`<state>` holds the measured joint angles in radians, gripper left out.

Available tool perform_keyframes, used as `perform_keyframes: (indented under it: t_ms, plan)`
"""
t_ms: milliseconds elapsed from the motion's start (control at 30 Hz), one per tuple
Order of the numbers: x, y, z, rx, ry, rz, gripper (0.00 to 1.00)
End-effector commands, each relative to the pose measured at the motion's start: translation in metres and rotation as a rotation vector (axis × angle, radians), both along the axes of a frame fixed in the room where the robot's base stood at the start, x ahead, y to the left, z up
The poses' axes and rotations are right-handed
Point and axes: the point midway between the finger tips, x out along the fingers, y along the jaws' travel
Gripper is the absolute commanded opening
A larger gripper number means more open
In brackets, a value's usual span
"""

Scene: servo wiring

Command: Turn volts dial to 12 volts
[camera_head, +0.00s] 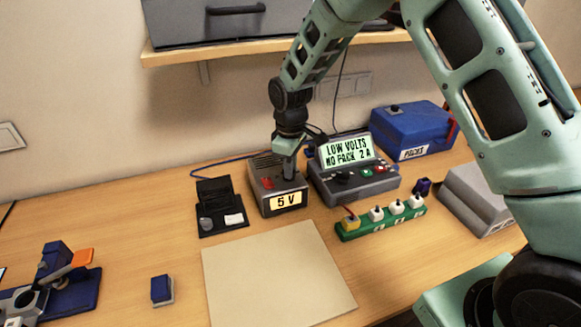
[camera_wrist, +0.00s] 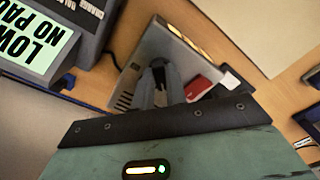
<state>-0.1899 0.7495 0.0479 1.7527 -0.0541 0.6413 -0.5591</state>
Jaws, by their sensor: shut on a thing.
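The power supply (camera_head: 264,199) is a grey box with a lit yellow front display (camera_head: 286,201) reading "5 V". A red switch (camera_head: 267,183) sits on its top, left of my gripper. My gripper (camera_head: 289,176) points down onto the top of the box, its fingers closed around the volts dial there. In the wrist view the grey box (camera_wrist: 150,50) lies under my gripper (camera_wrist: 160,72), with the red switch (camera_wrist: 198,88) beside the fingers.
A charger (camera_head: 360,185) reading "LOW VOLTS NO PACK 2 A" stands close on the right. A black stand (camera_head: 215,190) is close on the left. A green strip with white plugs (camera_head: 382,222), a blue box (camera_head: 410,125) and a bare beige mat (camera_head: 275,275) are nearby. A shelf (camera_head: 270,43) hangs above.

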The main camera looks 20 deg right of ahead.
Motion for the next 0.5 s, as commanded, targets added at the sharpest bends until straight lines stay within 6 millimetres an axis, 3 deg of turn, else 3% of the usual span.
perform_keyframes:
  t_ms: [500]
  plan:
    - [-0.0003, 0.0020, 0.0008, 0.000, -0.003, -0.488, 0.00]
